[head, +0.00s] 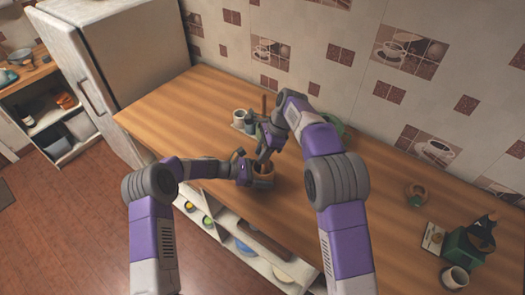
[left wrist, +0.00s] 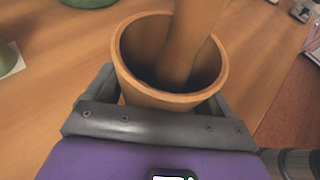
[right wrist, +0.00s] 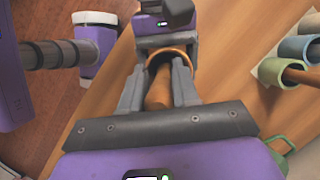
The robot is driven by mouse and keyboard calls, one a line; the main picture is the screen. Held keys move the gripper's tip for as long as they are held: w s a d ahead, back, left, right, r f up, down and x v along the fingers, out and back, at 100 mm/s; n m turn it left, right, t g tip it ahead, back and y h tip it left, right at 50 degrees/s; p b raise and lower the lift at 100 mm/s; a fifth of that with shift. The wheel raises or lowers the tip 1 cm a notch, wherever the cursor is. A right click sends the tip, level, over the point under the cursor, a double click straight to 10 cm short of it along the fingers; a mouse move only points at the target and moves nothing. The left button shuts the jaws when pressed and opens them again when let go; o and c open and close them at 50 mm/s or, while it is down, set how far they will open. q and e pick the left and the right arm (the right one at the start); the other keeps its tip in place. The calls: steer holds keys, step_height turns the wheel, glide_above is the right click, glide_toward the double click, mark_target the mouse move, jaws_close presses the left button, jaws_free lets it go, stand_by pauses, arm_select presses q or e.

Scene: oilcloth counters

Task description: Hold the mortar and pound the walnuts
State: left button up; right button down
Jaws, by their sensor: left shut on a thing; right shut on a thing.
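The mortar (head: 265,181) is an orange-brown cup standing upright near the counter's front edge. My left gripper (head: 246,174) is shut on its outside; in the left wrist view the fingers flank the mortar (left wrist: 168,98) below its rim. The wooden pestle (left wrist: 190,42) stands inside the mortar, slightly tilted, its lower end in the dark interior. My right gripper (head: 264,151) is above the mortar, shut on the pestle, which also shows between its fingers in the right wrist view (right wrist: 158,92). No walnuts can be made out inside the mortar.
Several small cups (head: 239,117) stand behind the mortar, and a green object (head: 333,123) is partly hidden behind my right arm. The counter's left stretch is clear.

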steer(key=shift+f, duration=0.9)
step_height(320, 180, up, 2)
steer(key=shift+r, duration=0.1)
steer(key=shift+w, duration=0.1)
steer(key=shift+w+a+r, duration=0.25)
steer(key=shift+w, duration=0.4)
steer(key=shift+f, duration=0.1)
stand_by(0.4)
